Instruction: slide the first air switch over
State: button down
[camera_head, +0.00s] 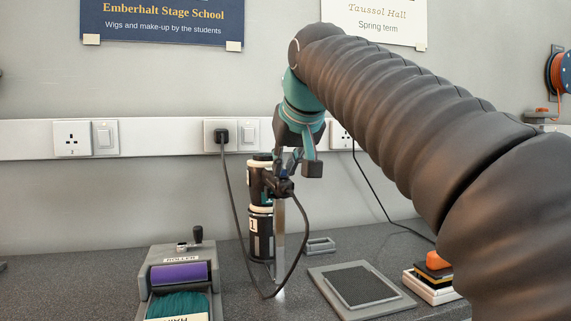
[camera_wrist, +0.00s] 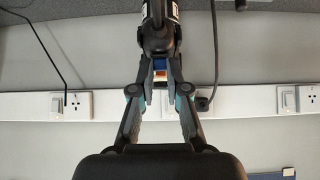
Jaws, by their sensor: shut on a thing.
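My gripper (camera_head: 283,178) is in front of the wall, pointing down, at a black upright cylinder (camera_head: 260,230) marked "1" with pale rings. Its fingers are closed in on a dark corded piece (camera_head: 277,187) beside the cylinder's upper part. In the wrist view, my gripper (camera_wrist: 160,62) has its fingers drawn together around a small blue, white and orange part (camera_wrist: 160,76), below a black body (camera_wrist: 157,38) with a pale label. I cannot tell for sure whether this part is the air switch, or its position; the fingers hide much of it.
A black cord runs from a plug (camera_head: 222,136) and loops in front of the cylinder. A roller device (camera_head: 178,275) stands at left. A grey framed pad (camera_head: 360,287) and an orange-topped block (camera_head: 437,262) lie at right. A small grey tray (camera_head: 320,246) sits behind.

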jog(key=shift+s, duration=0.15)
dwell(0.3)
jog(key=c, duration=1.2)
grip_release()
jog(key=shift+p+v, duration=0.75)
jog(key=shift+v, duration=2.3)
jog(key=v, duration=1.2)
